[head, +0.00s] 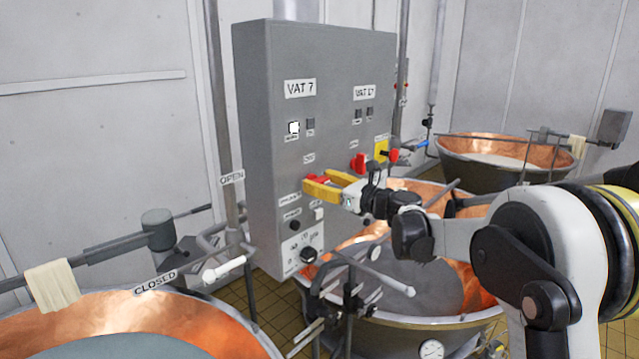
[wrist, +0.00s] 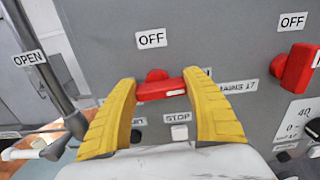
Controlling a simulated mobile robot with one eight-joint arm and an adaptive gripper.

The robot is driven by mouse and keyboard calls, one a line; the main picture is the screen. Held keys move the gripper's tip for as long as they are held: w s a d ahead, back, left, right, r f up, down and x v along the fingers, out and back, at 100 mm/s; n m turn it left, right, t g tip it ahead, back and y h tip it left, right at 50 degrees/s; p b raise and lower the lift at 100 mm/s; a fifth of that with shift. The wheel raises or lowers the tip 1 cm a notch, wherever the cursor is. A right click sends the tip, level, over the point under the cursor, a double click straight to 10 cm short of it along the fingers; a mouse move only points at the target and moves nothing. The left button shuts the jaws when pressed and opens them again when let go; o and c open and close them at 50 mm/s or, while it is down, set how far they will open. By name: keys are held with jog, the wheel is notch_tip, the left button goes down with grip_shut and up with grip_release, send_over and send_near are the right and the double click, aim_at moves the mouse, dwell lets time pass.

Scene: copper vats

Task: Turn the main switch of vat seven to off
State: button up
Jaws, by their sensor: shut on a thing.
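The grey control box (head: 262,150) carries a label reading VAT 7 (head: 300,88) at its upper left. The red main switch (wrist: 160,89) below that label also shows at my fingertips in the head view (head: 316,178). Its handle lies roughly level, with a white mark near its right end. An OFF label (wrist: 151,39) is above it. A label to its right is partly hidden by a finger. My gripper (head: 328,188) is shut on the handle, with its yellow fingers on either side in the wrist view (wrist: 162,100).
A second red switch (head: 358,162) is close on the right; it also shows in the wrist view (wrist: 297,68). A STOP button (wrist: 179,133) is just below my fingers. An upright pipe (head: 222,130) runs left of the box. Copper vats (head: 250,325) stand around.

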jog(key=n+b, duration=0.1)
jog(key=n, duration=0.1)
jog(key=n+b, duration=0.2)
jog(key=shift+s+a+f+n, duration=0.1)
jog(key=shift+a+n, duration=0.05)
jog(key=shift+n, duration=0.15)
jog(key=n+b, duration=0.2)
jog(key=n, duration=0.2)
jog(key=shift+s+a, duration=0.1)
jog(key=n+b, duration=0.2)
jog(key=n, duration=0.3)
jog(key=shift+s, duration=0.1)
jog(key=shift+a+n+b, duration=0.1)
jog(key=shift+n+b, duration=0.35)
jog(key=shift+n, duration=1.35)
jog(key=o, duration=1.2)
jog(key=shift+s, duration=0.1)
jog(key=v, duration=1.2)
